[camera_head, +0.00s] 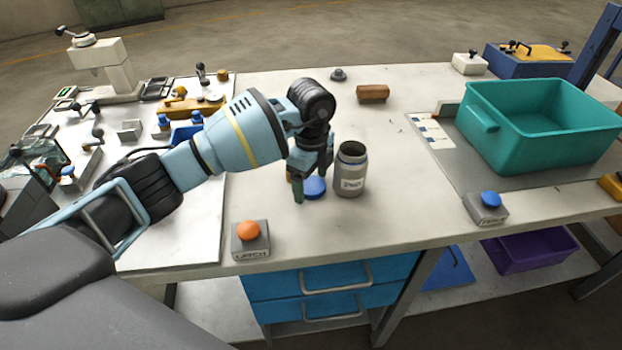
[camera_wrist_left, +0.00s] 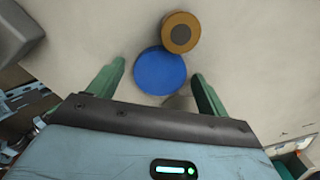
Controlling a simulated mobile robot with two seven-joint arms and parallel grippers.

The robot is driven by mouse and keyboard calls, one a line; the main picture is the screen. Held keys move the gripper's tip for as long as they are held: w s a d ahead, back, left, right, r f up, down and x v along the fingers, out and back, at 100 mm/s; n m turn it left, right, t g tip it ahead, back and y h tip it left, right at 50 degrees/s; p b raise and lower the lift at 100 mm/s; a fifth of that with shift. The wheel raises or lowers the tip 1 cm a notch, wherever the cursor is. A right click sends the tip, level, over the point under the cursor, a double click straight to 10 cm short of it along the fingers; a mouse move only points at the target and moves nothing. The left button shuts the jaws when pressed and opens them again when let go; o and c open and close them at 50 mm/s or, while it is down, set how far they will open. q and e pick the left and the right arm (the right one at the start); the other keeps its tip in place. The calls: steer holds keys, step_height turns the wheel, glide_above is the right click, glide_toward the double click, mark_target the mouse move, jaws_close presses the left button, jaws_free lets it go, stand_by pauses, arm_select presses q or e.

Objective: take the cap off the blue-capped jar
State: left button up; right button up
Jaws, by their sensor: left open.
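My left gripper (camera_head: 313,172) points down over the cap, open, with green fingers. In the left wrist view, the blue cap (camera_wrist_left: 160,71) shows between the fingertips of my left gripper (camera_wrist_left: 158,75); I cannot tell whether they touch it. My right gripper is not in view.
A brown-orange round piece (camera_wrist_left: 180,33) sits against the cap's far side in the left wrist view. An orange-button latch box (camera_head: 249,238) is near the front edge. A teal bin (camera_head: 490,128) stands at the right. The bench behind the jar is mostly clear.

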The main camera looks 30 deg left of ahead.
mark_target(311, 184)
arm_select(q)
step_height(311, 184, up, 12)
steer(key=shift+p, duration=0.3)
stand_by(0.4)
